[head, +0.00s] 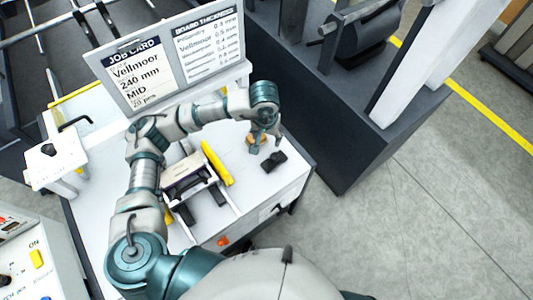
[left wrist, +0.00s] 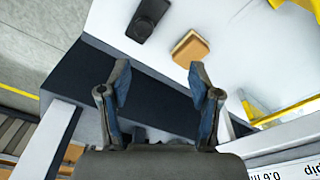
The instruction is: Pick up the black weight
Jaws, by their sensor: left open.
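The black weight (head: 273,161) lies on the white table top near its right edge, next to a tan block (head: 254,139). In the left wrist view the black weight (left wrist: 147,18) is at the top, left of the tan block (left wrist: 190,48). My left gripper (head: 264,142) points down over the tan block area, just behind the weight in the head view. In the left wrist view the gripper (left wrist: 160,80) is open, with nothing between its fingers. The fingers partly cover the tan block in the head view. My right gripper is not in view.
A tray (head: 213,228) with dark items and a yellow bar (head: 217,163) stand left of the weight. A job card board (head: 170,58) rises behind my arm. A dark machine base (head: 345,130) stands beyond the table's right edge.

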